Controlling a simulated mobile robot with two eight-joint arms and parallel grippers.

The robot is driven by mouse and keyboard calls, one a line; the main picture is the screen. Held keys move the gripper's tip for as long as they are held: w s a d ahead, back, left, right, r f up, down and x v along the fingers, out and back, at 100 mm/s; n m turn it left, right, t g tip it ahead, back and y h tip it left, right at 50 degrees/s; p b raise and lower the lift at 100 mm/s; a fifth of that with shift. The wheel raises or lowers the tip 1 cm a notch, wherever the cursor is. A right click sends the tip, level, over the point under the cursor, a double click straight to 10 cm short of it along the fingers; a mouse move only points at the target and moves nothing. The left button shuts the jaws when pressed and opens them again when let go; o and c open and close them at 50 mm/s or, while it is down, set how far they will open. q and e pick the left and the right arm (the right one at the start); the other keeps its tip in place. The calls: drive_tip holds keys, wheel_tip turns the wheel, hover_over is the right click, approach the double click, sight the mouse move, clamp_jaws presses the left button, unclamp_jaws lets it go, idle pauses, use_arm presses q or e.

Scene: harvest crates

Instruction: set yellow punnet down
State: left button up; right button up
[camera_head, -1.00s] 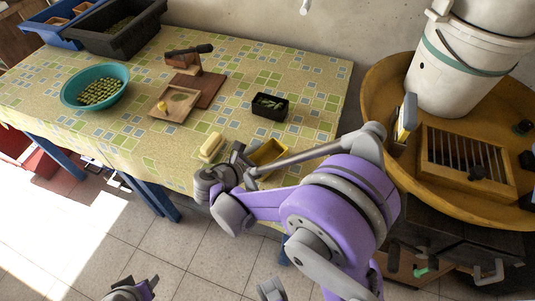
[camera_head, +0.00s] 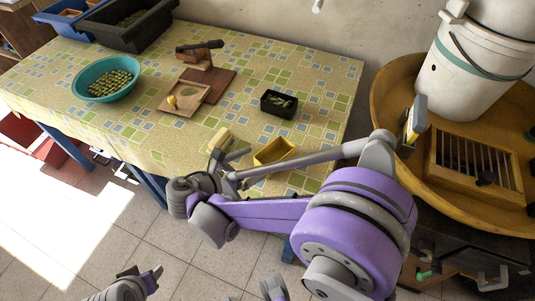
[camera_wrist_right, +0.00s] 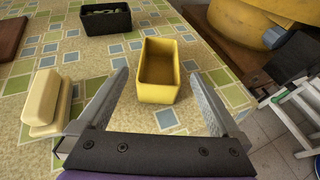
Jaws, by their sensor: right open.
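The yellow punnet (camera_head: 274,152) stands upright and empty on the patterned tablecloth near the front right of the table. It also shows in the right wrist view (camera_wrist_right: 158,73), between and beyond the fingertips. My right gripper (camera_wrist_right: 163,88) is open, its two fingers apart from the punnet with cloth visible on both sides. In the head view my right gripper (camera_head: 237,164) is just left of the punnet, partly hidden by its own arm. My left gripper (camera_head: 148,282) is at the bottom edge, over the floor; its jaws are not clear.
A pale yellow block (camera_wrist_right: 47,103) lies close to the left finger. A black punnet (camera_head: 278,104) with green contents stands behind. A teal bowl (camera_head: 88,92), a wooden board (camera_head: 183,98) and a dark crate (camera_head: 112,22) are further left. The table's edge is close on the right.

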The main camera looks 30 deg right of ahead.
drive_tip(key=shift+v, duration=1.7)
